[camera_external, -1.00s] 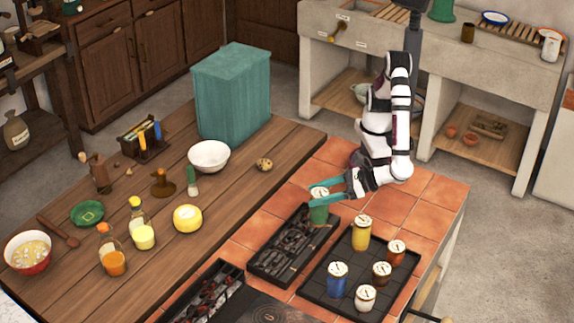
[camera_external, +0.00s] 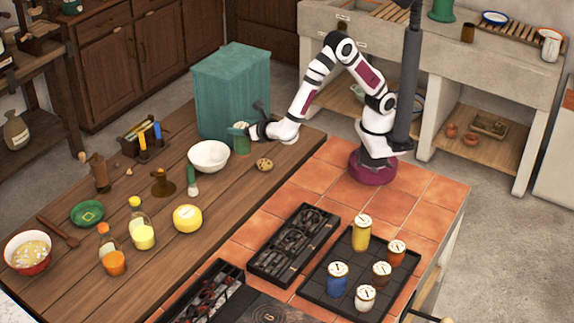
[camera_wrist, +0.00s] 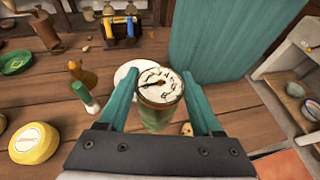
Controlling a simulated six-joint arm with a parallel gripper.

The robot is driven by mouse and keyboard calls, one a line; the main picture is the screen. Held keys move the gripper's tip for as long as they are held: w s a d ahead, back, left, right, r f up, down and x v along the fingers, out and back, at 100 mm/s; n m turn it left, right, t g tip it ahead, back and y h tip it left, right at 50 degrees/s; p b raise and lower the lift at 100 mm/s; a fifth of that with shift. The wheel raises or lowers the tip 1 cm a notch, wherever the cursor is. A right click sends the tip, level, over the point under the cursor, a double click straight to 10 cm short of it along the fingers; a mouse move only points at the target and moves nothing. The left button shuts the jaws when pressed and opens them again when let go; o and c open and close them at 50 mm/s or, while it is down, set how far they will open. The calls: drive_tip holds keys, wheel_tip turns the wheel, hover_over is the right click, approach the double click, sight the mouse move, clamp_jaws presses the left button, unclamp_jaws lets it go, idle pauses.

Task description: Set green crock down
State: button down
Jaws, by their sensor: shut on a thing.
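The green crock (camera_external: 241,141) has a pale lid with dark marks, which shows in the wrist view (camera_wrist: 159,86). My gripper (camera_external: 243,130) is shut on the crock, with a teal finger on each side of it. In the external view the crock is upright at the wooden table, right of the white bowl and in front of the teal box. I cannot tell whether its base touches the wood.
The teal box (camera_external: 232,90) stands close behind the crock. The white bowl (camera_external: 209,156) is just left of it, and a cookie (camera_external: 264,164) lies in front. Several other crocks stand on the dark tray (camera_external: 345,292) on the tiles.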

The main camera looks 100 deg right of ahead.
drive_tip(key=shift+d+m+g, duration=0.3)
drive_tip(key=shift+d+g, duration=0.1)
drive_tip(key=shift+d, duration=0.8)
drive_tip(key=shift+d+f+h, duration=0.15)
drive_tip(key=shift+h, duration=0.15)
drive_tip(key=w+a+f, duration=0.5)
drive_tip(key=a+f, duration=0.5)
drive_tip(key=shift+f, duration=0.4)
drive_tip(key=shift+c, duration=0.3)
unclamp_jaws()
drive_tip(key=shift+f, duration=0.15)
